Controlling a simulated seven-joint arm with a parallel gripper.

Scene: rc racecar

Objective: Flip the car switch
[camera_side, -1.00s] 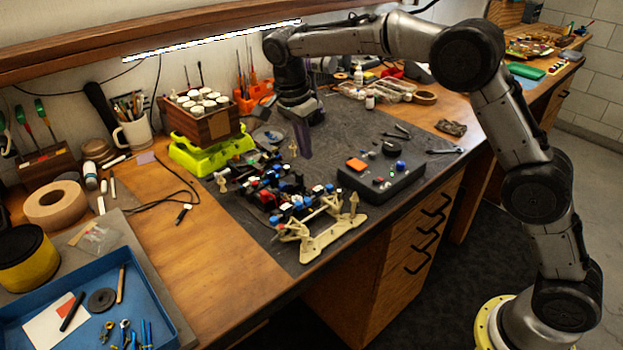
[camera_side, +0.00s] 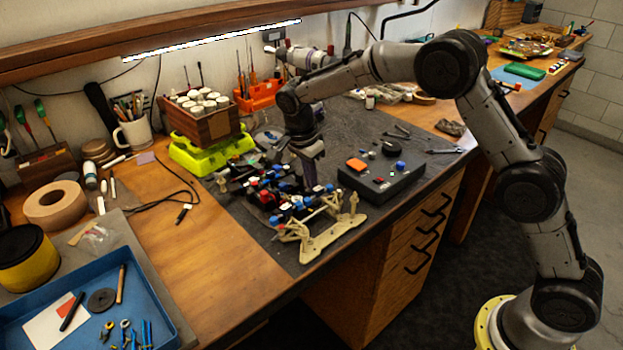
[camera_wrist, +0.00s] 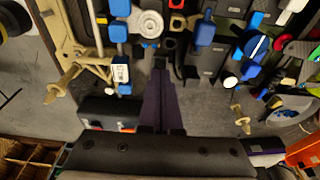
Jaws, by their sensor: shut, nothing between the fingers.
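The RC car (camera_side: 285,203) is an open chassis with a pale beige frame and many blue, black and red parts, standing on the dark mat. It fills the top of the wrist view, with its beige frame (camera_wrist: 75,62) at the left. My gripper (camera_side: 311,187) is shut and empty, pointing down at the car's right rear side in the side view. In the wrist view my gripper's purple-grey fingers (camera_wrist: 161,66) end close to the car's black and blue parts. I cannot tell whether they touch. I cannot single out the switch with certainty.
A black box (camera_side: 382,183) with an orange block and a blue knob stands just right of the car. A lime-green stand (camera_side: 205,157) bearing a wooden box of white-lidded jars is behind left. Pliers (camera_side: 440,152) lie at the right.

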